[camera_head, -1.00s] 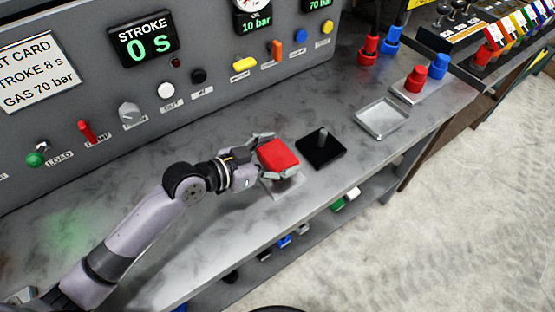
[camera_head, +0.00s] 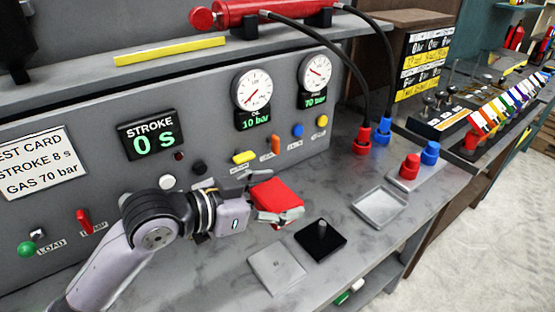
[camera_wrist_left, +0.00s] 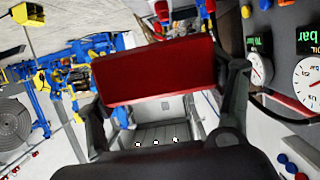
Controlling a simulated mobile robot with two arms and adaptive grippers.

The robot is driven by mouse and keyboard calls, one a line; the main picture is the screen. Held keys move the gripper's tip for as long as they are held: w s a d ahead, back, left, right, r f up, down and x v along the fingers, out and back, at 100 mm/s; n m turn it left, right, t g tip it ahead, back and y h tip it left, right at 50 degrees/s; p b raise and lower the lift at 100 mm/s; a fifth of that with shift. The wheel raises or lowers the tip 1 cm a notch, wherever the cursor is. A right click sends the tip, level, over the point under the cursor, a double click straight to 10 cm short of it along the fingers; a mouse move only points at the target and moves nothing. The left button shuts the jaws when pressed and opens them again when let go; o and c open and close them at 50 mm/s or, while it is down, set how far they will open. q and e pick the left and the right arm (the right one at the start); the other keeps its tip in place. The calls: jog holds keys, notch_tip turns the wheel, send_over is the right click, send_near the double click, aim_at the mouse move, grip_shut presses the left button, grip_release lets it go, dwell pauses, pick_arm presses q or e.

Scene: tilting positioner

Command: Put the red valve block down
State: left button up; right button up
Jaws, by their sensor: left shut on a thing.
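The red valve block (camera_head: 278,201) is held between the fingers of my left gripper (camera_head: 268,204), raised above the grey bench. In the left wrist view the red block (camera_wrist_left: 155,70) fills the space between the two dark fingers of the same gripper (camera_wrist_left: 165,90). A flat light-grey plate (camera_head: 276,268) lies bare on the bench below and in front of the block. A black square base with an upright peg (camera_head: 320,240) sits right of that plate. A shallow metal tray (camera_head: 380,206) lies farther right. My right gripper is not in view.
The control panel with a STROKE display (camera_head: 149,139), knobs and gauges stands close behind the arm. Red and blue fittings (camera_head: 410,167) stand on a plate at the right. Two black hoses (camera_head: 345,66) hang to the bench. The bench front edge is near the plates.

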pick_arm(q)
jog(key=w+a+r+n+t+y, duration=0.1)
jog(key=a+n+t+y, duration=0.2)
jog(key=a, duration=0.6)
jog(key=w+a+r+n+t+y, duration=0.2)
jog(key=a+n+y, duration=0.5)
jog(key=a+y, duration=0.1)
jog(key=shift+a+r+n+t, duration=0.3)
jog(key=shift+a+n+t, duration=0.1)
jog(key=shift+a, duration=0.25)
